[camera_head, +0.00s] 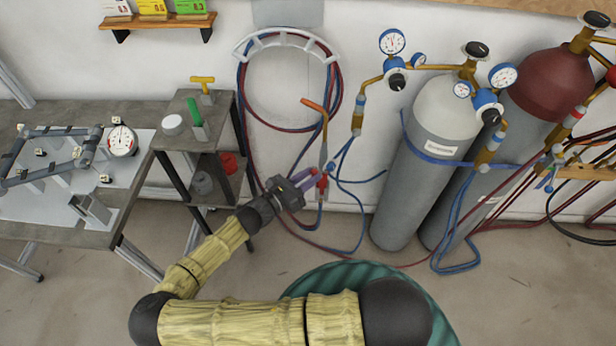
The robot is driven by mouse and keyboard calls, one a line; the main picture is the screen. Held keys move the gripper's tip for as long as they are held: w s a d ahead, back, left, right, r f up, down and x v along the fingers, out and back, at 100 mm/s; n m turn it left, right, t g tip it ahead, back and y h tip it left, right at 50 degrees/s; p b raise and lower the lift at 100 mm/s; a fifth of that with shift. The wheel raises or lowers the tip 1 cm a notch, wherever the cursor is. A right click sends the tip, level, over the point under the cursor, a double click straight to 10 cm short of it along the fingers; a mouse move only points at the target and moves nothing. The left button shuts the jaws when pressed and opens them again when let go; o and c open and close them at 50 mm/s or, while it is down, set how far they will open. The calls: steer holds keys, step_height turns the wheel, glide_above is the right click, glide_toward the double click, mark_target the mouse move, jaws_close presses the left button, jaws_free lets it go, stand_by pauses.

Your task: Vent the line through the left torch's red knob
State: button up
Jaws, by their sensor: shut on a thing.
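The left torch (325,125) hangs against the wall, with a copper tip curving up to the left and red and blue hoses below. Its red knob (322,182) is at the lower part of its body, on the left side, and a blue knob (331,166) sits a little higher to the right. My gripper (312,181) reaches in from the lower left with its purple fingers at the red knob. The fingers are shut on the knob, which they partly hide.
A grey cylinder (428,170) and a maroon-topped cylinder (548,85) with gauges stand to the right. A small side table (215,140) with a green-handled tool stands left. Coiled hoses (241,85) hang on a wall rack. Loose hoses trail over the floor.

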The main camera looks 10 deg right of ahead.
steer(key=shift+m, duration=0.4)
steer(key=m, duration=0.4)
steer(key=shift+m+b, duration=0.3)
steer(key=m+b, duration=0.1)
steer(key=m, duration=0.4)
steer(key=shift+s, duration=0.1)
steer(key=m+b, duration=0.5)
steer(key=m, duration=0.5)
steer(key=shift+f, duration=0.15)
steer(key=o, duration=1)
